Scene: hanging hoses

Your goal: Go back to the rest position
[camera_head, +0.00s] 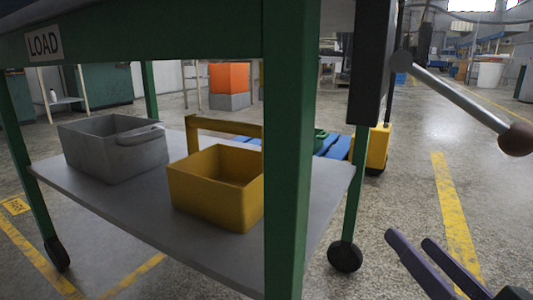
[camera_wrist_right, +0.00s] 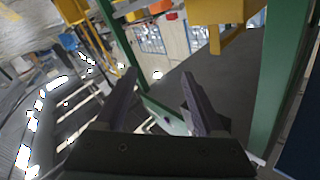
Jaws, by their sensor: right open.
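My right gripper (camera_head: 409,239) is at the lower right of the head view. Its two dark fingers are apart, with nothing between them. It is to the right of the green cart's near leg and wheel, over open floor, touching nothing that I can see. In the right wrist view the same open fingers (camera_wrist_right: 158,75) are seen from behind, with green frame bars and a grey surface beyond. My left gripper is not in view. I cannot make out any hose.
A green cart (camera_head: 287,150) with a LOAD sign (camera_head: 44,43) fills the left and middle. Its lower shelf (camera_head: 130,210) carries a grey bin (camera_head: 115,150) and a yellow bin (camera_head: 215,190). A grey lever (camera_head: 460,95) with a brown knob (camera_head: 516,139) juts out above my right gripper.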

